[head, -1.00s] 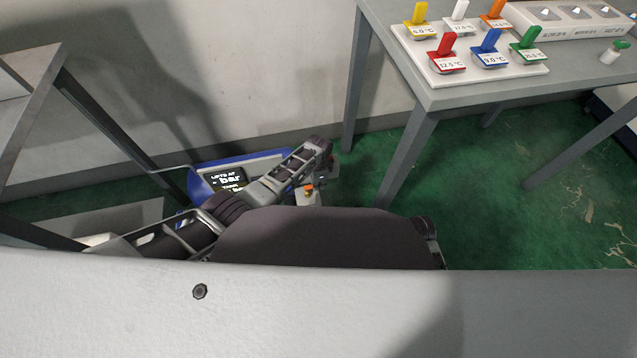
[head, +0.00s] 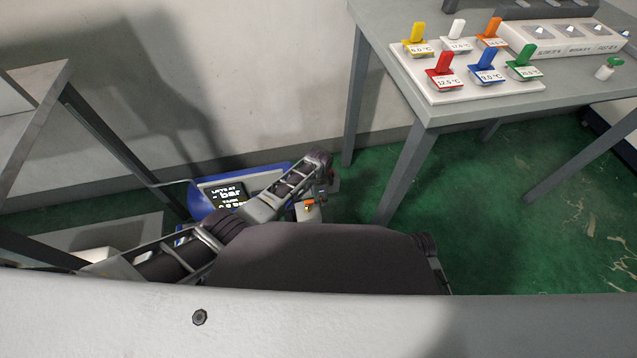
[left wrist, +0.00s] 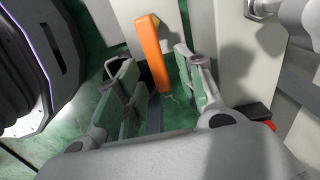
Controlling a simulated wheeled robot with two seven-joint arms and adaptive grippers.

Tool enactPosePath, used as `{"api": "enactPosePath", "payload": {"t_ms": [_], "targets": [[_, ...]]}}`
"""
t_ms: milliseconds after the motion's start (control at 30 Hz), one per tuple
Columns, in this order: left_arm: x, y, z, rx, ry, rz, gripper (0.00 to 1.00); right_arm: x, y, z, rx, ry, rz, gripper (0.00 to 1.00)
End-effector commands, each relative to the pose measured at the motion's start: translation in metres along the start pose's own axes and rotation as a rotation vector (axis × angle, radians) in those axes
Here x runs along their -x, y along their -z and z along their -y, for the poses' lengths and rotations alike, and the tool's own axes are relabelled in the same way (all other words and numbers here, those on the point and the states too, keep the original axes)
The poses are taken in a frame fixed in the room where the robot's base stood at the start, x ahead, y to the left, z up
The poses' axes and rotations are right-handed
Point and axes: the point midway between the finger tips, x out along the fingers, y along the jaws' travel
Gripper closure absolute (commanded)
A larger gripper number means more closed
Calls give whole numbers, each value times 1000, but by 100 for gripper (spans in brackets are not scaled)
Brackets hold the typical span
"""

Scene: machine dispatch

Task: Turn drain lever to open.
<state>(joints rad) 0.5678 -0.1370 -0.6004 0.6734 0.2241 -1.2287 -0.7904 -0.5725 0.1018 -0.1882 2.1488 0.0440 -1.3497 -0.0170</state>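The orange drain lever (left wrist: 153,52) shows in the left wrist view as a long bar, standing between the two fingers of my left gripper (left wrist: 156,72). The fingers are apart, one on each side of it. I cannot tell whether either touches it. In the head view a small orange lever (head: 309,202) shows on a pale block beside the blue machine (head: 203,196), just below the end of my left arm. The machine's dark screen (head: 226,195) has white text, partly legible as "bar". My arm hides part of the machine. My right gripper is not in view.
A grey table (head: 440,108) at the right holds a white board (head: 470,92) with several coloured tags and a white box. A shelf frame (head: 115,140) stands at the left. The wall is close behind the machine. Green floor is clear under the table.

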Motion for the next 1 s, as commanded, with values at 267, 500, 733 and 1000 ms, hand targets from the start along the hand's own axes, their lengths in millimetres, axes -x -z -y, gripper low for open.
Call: {"api": "enactPosePath", "payload": {"t_ms": [267, 500, 733, 1000], "targets": [[15, -1, 0, 1, 1, -1, 62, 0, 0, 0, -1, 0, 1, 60], [31, -1, 0, 1, 1, -1, 62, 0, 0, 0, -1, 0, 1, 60], [48, -1, 0, 0, 1, 0, 62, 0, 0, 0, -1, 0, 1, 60], [72, -1, 0, 1, 2, 0, 62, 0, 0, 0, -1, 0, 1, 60]]}}
